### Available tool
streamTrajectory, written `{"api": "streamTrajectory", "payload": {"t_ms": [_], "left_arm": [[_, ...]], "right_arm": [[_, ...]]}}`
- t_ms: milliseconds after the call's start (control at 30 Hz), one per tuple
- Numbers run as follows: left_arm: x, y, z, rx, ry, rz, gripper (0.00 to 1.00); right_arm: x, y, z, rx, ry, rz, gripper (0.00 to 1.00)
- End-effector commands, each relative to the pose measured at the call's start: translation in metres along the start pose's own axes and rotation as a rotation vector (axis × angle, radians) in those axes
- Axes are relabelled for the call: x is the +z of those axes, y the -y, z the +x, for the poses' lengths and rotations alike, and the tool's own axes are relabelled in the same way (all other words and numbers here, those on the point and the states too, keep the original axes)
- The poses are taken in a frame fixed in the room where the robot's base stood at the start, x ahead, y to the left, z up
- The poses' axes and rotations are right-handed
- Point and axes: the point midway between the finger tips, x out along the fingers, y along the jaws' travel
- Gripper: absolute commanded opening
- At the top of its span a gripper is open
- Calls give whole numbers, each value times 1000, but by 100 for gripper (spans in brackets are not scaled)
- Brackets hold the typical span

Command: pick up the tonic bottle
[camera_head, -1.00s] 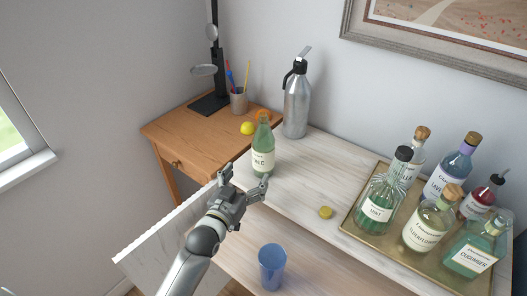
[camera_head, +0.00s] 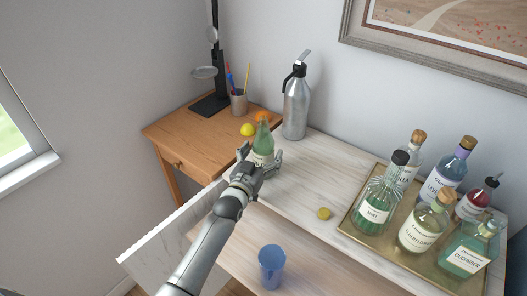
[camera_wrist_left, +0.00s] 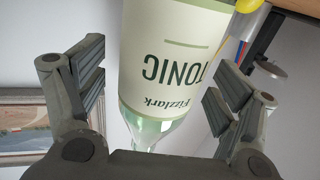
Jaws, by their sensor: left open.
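The tonic bottle (camera_head: 264,138) is green glass with a pale label and stands upright at the left end of the white cabinet top. In the left wrist view its label (camera_wrist_left: 172,62) reads "Fizzlark TONIC", upside down. In the left wrist view the fingers (camera_wrist_left: 158,85) flank the bottle with gaps on both sides. In the head view the gripper hides part of the label. My right gripper is not in view.
A steel siphon (camera_head: 296,105) stands behind the bottle. A lemon (camera_head: 248,129) and pen cup (camera_head: 239,103) are on the wooden desk. A yellow cap (camera_head: 324,213) and a tray (camera_head: 349,225) of several bottles are to the right. A blue glass (camera_head: 271,266) stands lower in front.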

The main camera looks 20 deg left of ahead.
Motion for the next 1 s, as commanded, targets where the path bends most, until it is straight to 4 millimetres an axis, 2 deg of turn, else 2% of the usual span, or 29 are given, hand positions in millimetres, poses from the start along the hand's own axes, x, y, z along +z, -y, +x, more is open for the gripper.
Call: {"api": "streamTrajectory", "payload": {"t_ms": [133,400,1000], "left_arm": [[0,0,11,0,2,0,86],[1,0,13,0,1,0,86],[1,0,13,0,1,0,10]], "right_arm": [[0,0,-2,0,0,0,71],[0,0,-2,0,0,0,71],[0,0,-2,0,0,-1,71]]}}
